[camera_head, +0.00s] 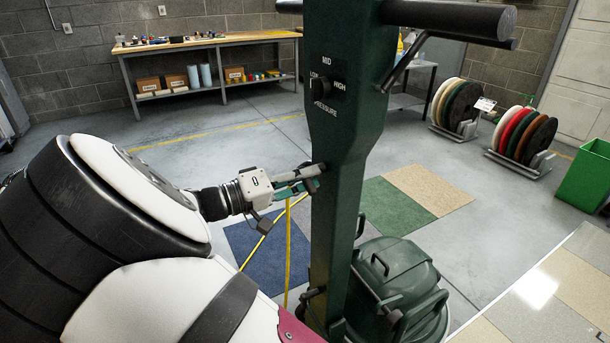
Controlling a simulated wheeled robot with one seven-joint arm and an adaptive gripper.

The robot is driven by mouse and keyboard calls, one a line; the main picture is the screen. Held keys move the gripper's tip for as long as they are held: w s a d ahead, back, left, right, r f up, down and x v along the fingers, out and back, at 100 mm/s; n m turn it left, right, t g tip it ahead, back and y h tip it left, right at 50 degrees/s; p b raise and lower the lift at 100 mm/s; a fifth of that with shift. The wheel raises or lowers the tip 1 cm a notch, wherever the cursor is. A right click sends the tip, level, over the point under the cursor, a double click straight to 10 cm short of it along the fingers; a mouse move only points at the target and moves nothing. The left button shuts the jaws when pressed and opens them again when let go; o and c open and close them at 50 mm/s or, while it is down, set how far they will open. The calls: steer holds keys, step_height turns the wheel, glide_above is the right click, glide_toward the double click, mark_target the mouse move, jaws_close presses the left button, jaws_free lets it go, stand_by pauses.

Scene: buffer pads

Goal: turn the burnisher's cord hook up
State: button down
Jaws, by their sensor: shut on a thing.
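The burnisher's dark green column (342,190) stands upright in the middle of the view, with a dark handlebar at its top. The cord hook (314,169) is a small grey piece on the left side of the column, partly hidden by the fingers. My gripper (299,181) reaches in from the left and is shut on this hook. Which way the hook's end points is hard to tell. A yellow cord (288,250) hangs in loops just below the gripper. A second, lower hook (315,293) sits on the column's left side near the base.
A pressure dial (320,86) is on the column above the hook. A dark green tank (395,285) stands behind the base. A workbench (210,43) is at the back. Racks of round pads (523,140) and a green bin (583,175) are at right.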

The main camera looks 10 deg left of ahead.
steer(key=n+p, duration=0.1)
steer(key=p, duration=0.1)
steer(key=n+p, duration=0.2)
steer(key=shift+s+r, duration=0.1)
steer(key=shift+r, duration=0.25)
steer(key=n+p, duration=0.3)
steer(key=shift+r, duration=0.1)
steer(key=n+p, duration=0.4)
steer(key=n, duration=0.2)
steer(key=shift+r+n, duration=0.15)
steer(key=shift+n, duration=0.15)
steer(key=n, duration=0.1)
steer(key=n+p, duration=0.1)
steer(key=n, duration=0.3)
steer(key=shift+w+a+r+p, duration=0.1)
steer(key=shift+w+p, duration=0.15)
steer(key=shift+p, duration=0.05)
steer(key=n, duration=0.6)
steer(key=shift+w+a+p, duration=0.15)
steer(key=shift+w+p, duration=0.05)
steer(key=shift+p, duration=0.1)
steer(key=c, duration=1.5)
jaws_free()
